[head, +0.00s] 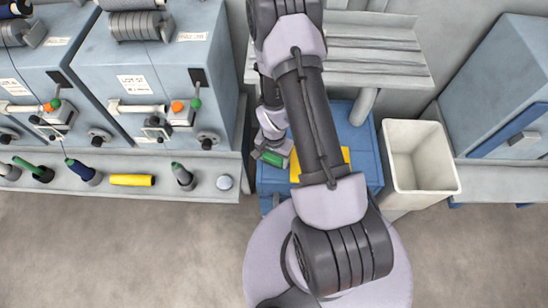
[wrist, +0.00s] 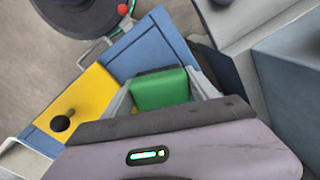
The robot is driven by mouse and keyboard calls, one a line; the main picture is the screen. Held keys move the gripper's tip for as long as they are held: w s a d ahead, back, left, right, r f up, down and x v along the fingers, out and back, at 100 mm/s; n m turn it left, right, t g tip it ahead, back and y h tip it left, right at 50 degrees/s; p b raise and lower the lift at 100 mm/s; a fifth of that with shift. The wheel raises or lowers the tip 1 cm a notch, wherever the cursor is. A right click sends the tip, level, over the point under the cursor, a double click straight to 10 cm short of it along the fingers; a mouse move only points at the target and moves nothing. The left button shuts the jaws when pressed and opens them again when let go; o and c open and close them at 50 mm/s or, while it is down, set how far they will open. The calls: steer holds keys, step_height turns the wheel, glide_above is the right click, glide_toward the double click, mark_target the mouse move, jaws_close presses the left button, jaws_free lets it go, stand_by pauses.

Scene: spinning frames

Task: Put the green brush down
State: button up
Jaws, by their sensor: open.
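The green brush (wrist: 160,88) lies between the two fingers of my gripper (wrist: 162,94), over the right part of a blue surface (wrist: 146,48) in the wrist view. The fingers stand open on either side of it. Its lower part is hidden behind the gripper body, and I cannot tell whether a finger touches it. In the head view the green brush (head: 273,158) shows at my gripper (head: 270,152), over the left side of the blue cart top (head: 365,150). My arm covers much of the cart.
A yellow piece (wrist: 78,105) with a black knob lies on the blue surface. A cream bin (head: 420,160) stands right of the cart. At the left, a machine ledge (head: 110,188) holds several bobbins and a yellow tube (head: 132,180). The floor in front is clear.

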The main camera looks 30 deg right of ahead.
steer(key=w+a+r+n+t+p, duration=0.1)
steer(key=a+r+p, duration=0.15)
steer(key=r, duration=1.15)
steer(key=w+a+r+n+t+p, duration=0.1)
steer(key=w+r+p, duration=0.15)
steer(key=r, duration=1.15)
steer(key=s+a+r+n+t, duration=0.1)
steer(key=s+a+r, duration=0.2)
steer(key=s+r, duration=0.2)
steer(key=s+a+r+n+t+y, duration=0.1)
steer(key=s+a+r, duration=0.3)
steer(key=r, duration=0.5)
steer(key=s+a+r+n+t+y, duration=0.1)
steer(key=s+a+r+n, duration=0.2)
steer(key=r, duration=0.4)
steer(key=s+a+p, duration=0.1)
steer(key=s, duration=0.1)
steer(key=shift+s+t, duration=0.3)
steer(key=shift+s, duration=0.05)
steer(key=shift+d+r, duration=0.1)
